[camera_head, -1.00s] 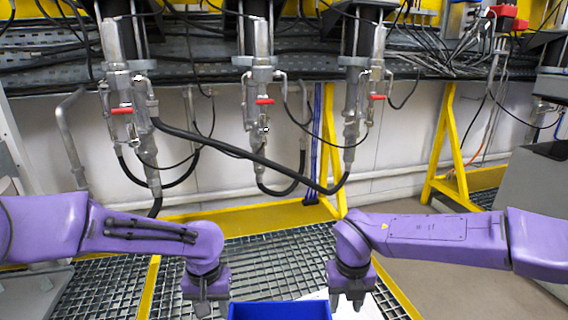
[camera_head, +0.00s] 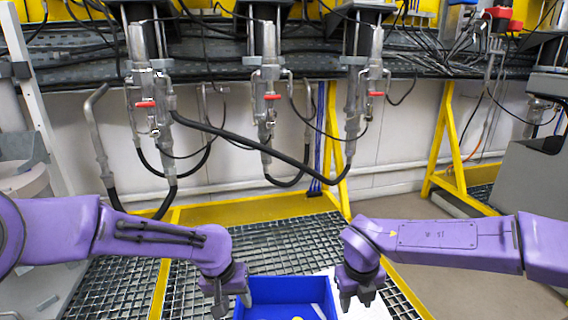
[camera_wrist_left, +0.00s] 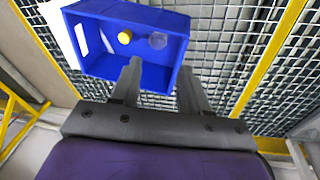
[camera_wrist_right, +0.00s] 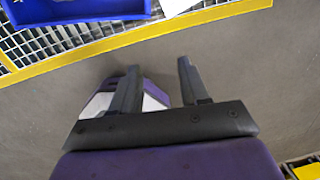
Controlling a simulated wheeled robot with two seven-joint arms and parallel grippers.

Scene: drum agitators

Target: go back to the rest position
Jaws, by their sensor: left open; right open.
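My left gripper (camera_head: 228,296) is at the left side of the blue bin in the head view. Its two fingers stand apart with nothing between them in the left wrist view (camera_wrist_left: 160,88). My right gripper (camera_head: 358,296) is just right of the bin, over a white sheet. Its fingers are also apart and empty in the right wrist view (camera_wrist_right: 158,82). Both arms reach inward from the sides with the grippers pointing down.
The blue bin (camera_head: 268,283) holds a yellow round piece (camera_wrist_left: 124,37) and a clear round piece (camera_wrist_left: 158,41). Pumps with red-handled valves (camera_head: 272,97) and black hoses line the back. Yellow frames (camera_head: 452,140) stand behind. Floor grating (camera_head: 290,235) lies open between.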

